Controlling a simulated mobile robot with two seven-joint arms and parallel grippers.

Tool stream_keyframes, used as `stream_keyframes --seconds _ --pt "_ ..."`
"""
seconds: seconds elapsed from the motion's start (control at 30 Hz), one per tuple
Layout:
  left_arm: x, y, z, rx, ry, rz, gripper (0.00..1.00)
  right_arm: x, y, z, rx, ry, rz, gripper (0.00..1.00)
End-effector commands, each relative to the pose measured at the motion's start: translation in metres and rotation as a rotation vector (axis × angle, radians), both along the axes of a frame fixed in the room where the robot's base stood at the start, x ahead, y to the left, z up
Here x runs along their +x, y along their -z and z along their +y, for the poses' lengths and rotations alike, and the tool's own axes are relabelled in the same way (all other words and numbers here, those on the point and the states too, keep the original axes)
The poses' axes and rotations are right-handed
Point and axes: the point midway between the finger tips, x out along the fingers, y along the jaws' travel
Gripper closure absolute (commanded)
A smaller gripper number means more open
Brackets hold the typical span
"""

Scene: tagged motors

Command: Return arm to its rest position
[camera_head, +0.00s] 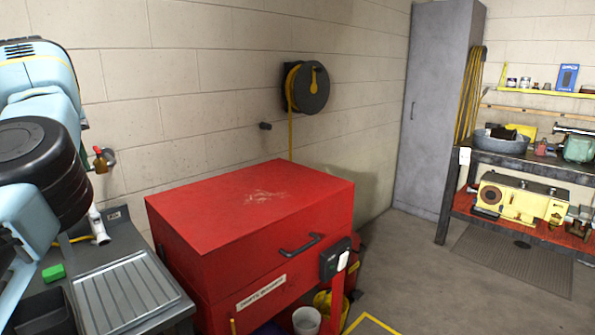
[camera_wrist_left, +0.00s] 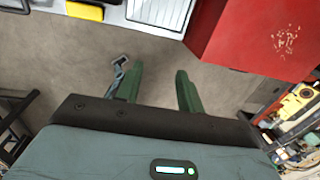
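My left arm (camera_head: 40,170), light blue with black joints, stands at the left edge of the head view. Its gripper does not show there. In the left wrist view my left gripper (camera_wrist_left: 158,82) has its two green fingers apart. Only bare floor shows between them, so it is open and empty. The gripper points over the floor, with the red chest and the sink unit beyond it. My right arm and gripper are in neither view.
A red chest (camera_head: 245,200) with a closed lid stands beside the sink unit (camera_head: 120,293) below my left arm. A hose reel (camera_head: 307,88) hangs on the wall. A grey locker (camera_head: 430,110) and a workbench (camera_head: 530,165) stand at the right. Floor (camera_head: 420,270) before them is clear.

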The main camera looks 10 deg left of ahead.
Motion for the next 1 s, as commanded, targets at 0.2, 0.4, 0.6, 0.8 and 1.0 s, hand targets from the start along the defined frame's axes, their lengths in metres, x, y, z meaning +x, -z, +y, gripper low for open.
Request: stream_keyframes --seconds 0.2,0.4,0.6,0.8,1.0 --pt "-0.014 0.065 0.053 0.213 -0.124 0.144 0.62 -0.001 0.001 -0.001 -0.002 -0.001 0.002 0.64" --pt "-0.046 0.115 0.111 0.51 -0.213 0.319 0.62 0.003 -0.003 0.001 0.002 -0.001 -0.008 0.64" --pt "-0.088 0.139 0.166 0.916 -0.222 0.542 0.62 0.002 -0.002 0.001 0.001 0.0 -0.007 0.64" --pt "-0.11 0.134 0.19 1.328 -0.109 0.751 0.62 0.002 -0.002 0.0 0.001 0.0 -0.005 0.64" --pt "-0.101 0.126 0.181 1.721 0.122 0.937 0.62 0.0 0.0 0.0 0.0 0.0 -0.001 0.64"
